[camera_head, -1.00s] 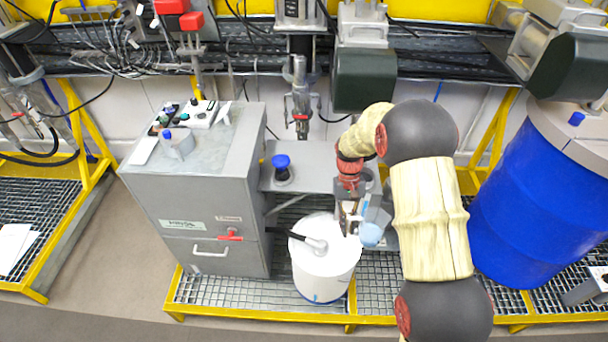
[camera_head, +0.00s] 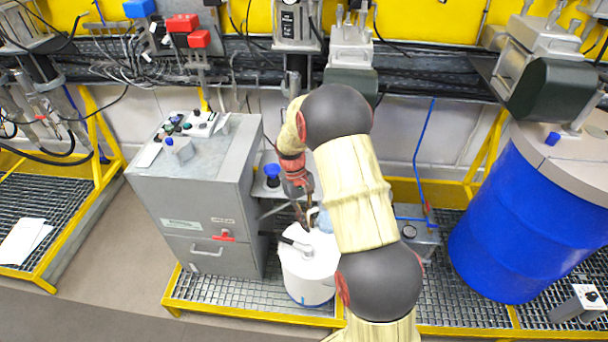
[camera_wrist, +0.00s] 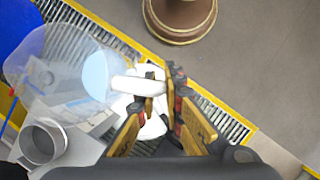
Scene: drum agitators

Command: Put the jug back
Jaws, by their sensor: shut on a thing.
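The jug (camera_wrist: 62,68) is a clear, see-through vessel with a pale blue round part and a whitish handle, on the left of the wrist view. My gripper (camera_wrist: 162,88) is shut on the jug's handle, with its fingers around the handle's end. In the head view, my gripper (camera_head: 303,208) is above the white drum (camera_head: 308,278), and a pale blue bit of the jug (camera_head: 325,222) shows beside it. My arm hides most of the jug there. The jug appears held up, clear of the floor grating.
A grey cabinet (camera_head: 195,215) with a red handle stands left of the white drum. A grey box (camera_head: 418,238) and a big blue drum (camera_head: 515,225) stand to the right. Yellow-edged grating (camera_head: 250,298) runs below.

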